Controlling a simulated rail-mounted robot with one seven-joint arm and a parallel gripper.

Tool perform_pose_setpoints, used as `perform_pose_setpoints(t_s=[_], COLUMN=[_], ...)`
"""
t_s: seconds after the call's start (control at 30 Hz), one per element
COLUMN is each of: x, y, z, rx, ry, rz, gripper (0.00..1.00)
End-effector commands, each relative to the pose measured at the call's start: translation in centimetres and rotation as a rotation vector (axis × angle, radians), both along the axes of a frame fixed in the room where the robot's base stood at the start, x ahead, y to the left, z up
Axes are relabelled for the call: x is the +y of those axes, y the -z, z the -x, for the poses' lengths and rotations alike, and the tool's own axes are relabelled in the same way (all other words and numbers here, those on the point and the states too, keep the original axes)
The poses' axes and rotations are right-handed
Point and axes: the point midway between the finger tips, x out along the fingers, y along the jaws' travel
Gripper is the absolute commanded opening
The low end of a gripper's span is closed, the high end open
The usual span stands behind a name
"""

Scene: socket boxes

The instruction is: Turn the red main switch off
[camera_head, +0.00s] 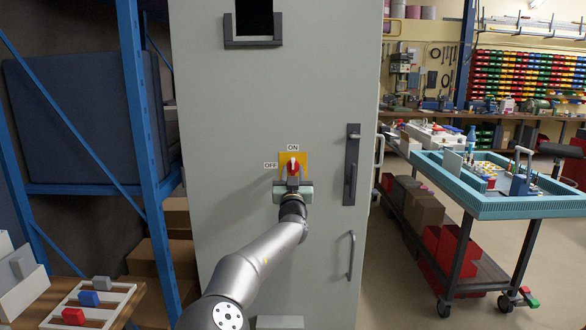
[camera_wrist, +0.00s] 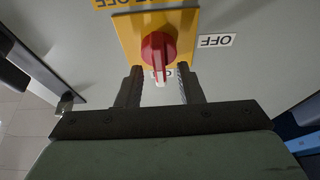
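The red main switch (camera_head: 293,166) is a red knob on a yellow plate on the grey cabinet front. Its handle points up towards the ON label (camera_head: 293,147); the OFF label (camera_head: 270,165) is left of the plate. The wrist view is turned over: there the red switch (camera_wrist: 158,52) points its light tip down, over the partly hidden ON label, with the OFF label (camera_wrist: 215,41) at right. My gripper (camera_wrist: 160,70) is open, its two dark fingers apart on either side of the handle's tip. I see gaps beside the handle. In the head view, my gripper (camera_head: 292,181) is just below the switch.
The grey cabinet (camera_head: 230,100) has a dark latch handle (camera_head: 351,165) right of the switch and a bar handle (camera_head: 351,255) lower down. Blue shelving (camera_head: 145,120) stands close at the left. A teal-topped trolley (camera_head: 500,205) stands at the right.

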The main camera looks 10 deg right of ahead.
Motion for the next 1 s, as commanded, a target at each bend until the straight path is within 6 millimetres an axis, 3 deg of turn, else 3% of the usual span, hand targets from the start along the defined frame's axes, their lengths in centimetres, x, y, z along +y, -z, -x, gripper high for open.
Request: perform_pose_setpoints(t_s=[0.17, 0.47, 0.6, 1.0], x=[-0.24, -0.25, -0.24, -0.3], y=[-0.53, -0.57, -0.57, -0.18], z=[-1.32, -1.52, -1.5, -1.45], rx=[0.0, 0.001, 0.001, 0.004], ry=[0.0, 0.0, 0.0, 0.0], rz=[0.001, 0.0, 0.0, 0.032], gripper=[0.34, 0.34, 0.0, 0.0])
